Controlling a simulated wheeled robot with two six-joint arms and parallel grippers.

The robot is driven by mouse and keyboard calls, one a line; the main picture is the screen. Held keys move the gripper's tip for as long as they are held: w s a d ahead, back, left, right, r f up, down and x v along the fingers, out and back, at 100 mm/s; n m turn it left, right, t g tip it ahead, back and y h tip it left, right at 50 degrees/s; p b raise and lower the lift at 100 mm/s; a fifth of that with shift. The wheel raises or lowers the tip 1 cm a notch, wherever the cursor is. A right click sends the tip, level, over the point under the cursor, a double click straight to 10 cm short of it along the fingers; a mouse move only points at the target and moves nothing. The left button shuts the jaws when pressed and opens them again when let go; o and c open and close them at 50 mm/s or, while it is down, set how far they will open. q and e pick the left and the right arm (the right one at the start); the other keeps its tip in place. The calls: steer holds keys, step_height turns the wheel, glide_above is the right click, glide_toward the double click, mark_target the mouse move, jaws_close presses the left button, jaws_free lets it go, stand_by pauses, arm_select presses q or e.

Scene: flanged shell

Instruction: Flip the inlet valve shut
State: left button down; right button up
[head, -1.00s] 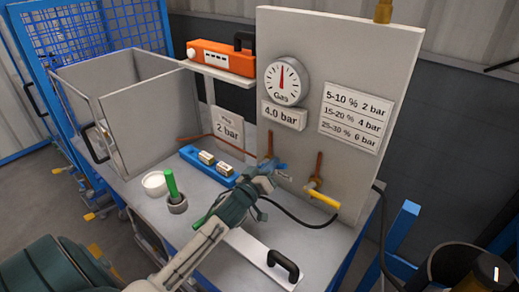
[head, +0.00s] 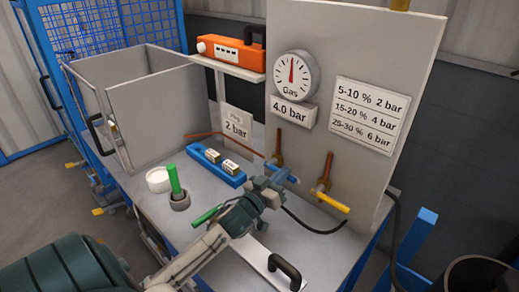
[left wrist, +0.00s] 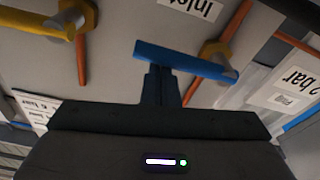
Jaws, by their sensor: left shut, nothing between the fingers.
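The blue valve handle (head: 288,176) sits on a copper pipe at the foot of the grey panel, and it shows close up in the left wrist view (left wrist: 190,62). It lies across its pipe. My left gripper (head: 267,183) is shut and empty, its fingertips right at the handle; in the left wrist view the fingers (left wrist: 160,80) overlap the handle's middle. I cannot tell whether they touch. A label reading "Inlet" (left wrist: 190,7) shows upside down between the blue handle and the yellow valve handle (left wrist: 35,22). My right gripper is not in view.
The yellow handle (head: 333,202) stands just right of the blue one. A black hose (head: 310,228) runs along the bench below. A blue block (head: 216,168), a cup with a green stick (head: 180,201) and a black-handled plate (head: 262,264) are near the arm.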

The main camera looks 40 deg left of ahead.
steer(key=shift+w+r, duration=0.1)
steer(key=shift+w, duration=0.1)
